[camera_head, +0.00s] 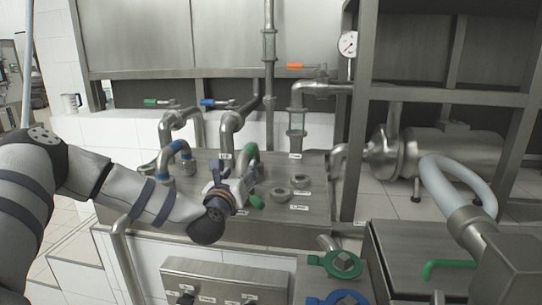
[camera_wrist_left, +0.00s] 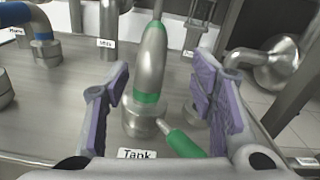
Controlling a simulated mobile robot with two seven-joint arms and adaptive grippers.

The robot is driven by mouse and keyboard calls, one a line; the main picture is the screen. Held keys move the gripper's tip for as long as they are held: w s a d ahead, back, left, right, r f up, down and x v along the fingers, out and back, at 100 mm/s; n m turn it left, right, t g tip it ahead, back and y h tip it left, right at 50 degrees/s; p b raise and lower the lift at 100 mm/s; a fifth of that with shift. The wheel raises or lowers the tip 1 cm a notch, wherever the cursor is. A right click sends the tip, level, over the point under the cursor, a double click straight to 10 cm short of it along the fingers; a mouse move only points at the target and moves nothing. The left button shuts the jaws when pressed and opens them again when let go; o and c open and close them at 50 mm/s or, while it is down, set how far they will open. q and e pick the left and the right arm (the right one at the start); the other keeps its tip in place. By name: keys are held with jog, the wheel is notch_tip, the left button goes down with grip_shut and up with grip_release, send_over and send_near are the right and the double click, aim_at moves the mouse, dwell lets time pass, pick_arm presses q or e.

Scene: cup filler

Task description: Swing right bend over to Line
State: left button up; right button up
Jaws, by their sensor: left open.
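The right bend is a steel pipe bend with green bands. In the wrist view the bend (camera_wrist_left: 150,65) stands upright on a collar (camera_wrist_left: 145,122) with a green handle (camera_wrist_left: 184,143), behind a label reading "Tank" (camera_wrist_left: 137,154). In the head view the bend (camera_head: 251,154) shows partly behind my left gripper (camera_head: 238,185). My left gripper, also in the wrist view (camera_wrist_left: 160,82), is open, one finger on each side of the bend, with gaps visible. I cannot tell which label in the head view reads "Line". My right gripper is not in view.
A blue-banded bend (camera_head: 180,153) stands to the left on the steel table (camera_head: 245,225). Short round ports (camera_head: 279,195) lie right of my gripper. Vertical pipes (camera_head: 297,115) rise behind. A rack post (camera_head: 355,120) bounds the right side.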

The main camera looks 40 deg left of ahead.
aim_at(247, 156)
pick_arm(q)
jog(key=b+x, duration=0.1)
jog(key=x, duration=1)
jog(key=shift+s+a+f+b, duration=0.15)
jog(key=shift+s+a+b, duration=0.05)
jog(key=shift+a+b, duration=0.15)
jog(key=shift+w+a, duration=0.15)
jog(key=shift+w, duration=0.15)
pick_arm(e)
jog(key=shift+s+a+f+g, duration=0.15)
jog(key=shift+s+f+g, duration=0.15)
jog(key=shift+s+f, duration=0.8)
pick_arm(q)
jog(key=shift+r, duration=0.2)
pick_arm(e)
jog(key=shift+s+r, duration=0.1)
pick_arm(q)
grip_shut()
